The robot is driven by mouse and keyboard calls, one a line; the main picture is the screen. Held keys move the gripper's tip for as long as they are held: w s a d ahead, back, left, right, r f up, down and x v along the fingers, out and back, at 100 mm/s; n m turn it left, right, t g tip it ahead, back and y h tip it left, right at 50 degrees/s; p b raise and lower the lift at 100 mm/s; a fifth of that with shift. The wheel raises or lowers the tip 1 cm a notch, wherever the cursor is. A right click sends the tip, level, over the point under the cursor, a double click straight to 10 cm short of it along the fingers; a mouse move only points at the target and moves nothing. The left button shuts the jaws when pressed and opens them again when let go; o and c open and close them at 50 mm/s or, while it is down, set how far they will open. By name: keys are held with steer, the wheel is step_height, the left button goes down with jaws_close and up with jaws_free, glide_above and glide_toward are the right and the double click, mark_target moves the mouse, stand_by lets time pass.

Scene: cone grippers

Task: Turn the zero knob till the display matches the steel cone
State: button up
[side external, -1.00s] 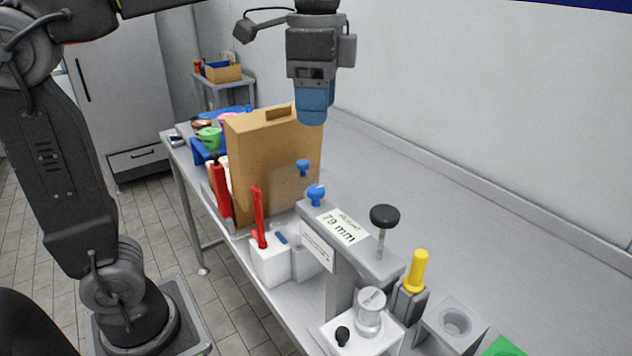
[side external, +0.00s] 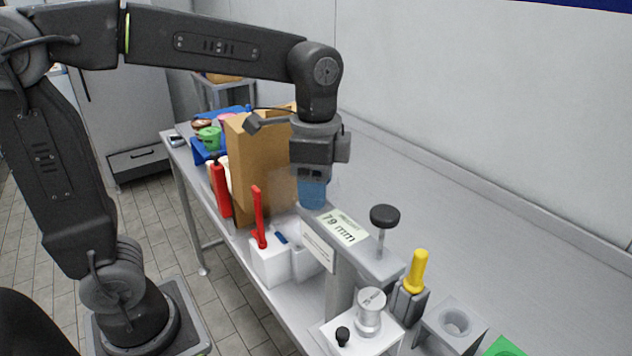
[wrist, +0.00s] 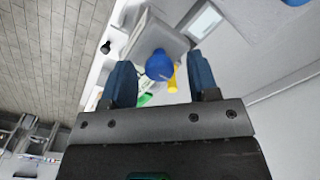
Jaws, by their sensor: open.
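The gauge's pale display (side external: 341,226) on top of its grey head reads "79 mm". The steel cone (side external: 370,314) stands upright on the white base below; its small marking is hard to read. A blue round knob (wrist: 158,65), which I take for the zero knob, shows between my fingers in the wrist view. It is hidden behind my gripper in the side view. My gripper (side external: 313,195) points down over the left end of the gauge head, its blue fingers open on either side of the knob. I cannot tell whether they touch it.
A black knob on a stem (side external: 384,216) rises from the head's right end. A yellow-handled tool (side external: 416,271) and a grey block with a hole (side external: 455,323) stand to the right. A white holder with a red handle (side external: 260,218) and a cardboard box (side external: 250,165) are at left.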

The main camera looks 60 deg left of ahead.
steer(key=shift+c, duration=0.5)
steer(key=c, duration=0.8)
steer(key=shift+n, duration=0.4)
steer(key=n, duration=0.5)
steer(key=shift+r+n, duration=0.1)
steer(key=shift+n, duration=0.2)
steer(key=n, duration=0.5)
steer(key=shift+n, duration=0.3)
steer(key=o, duration=0.9)
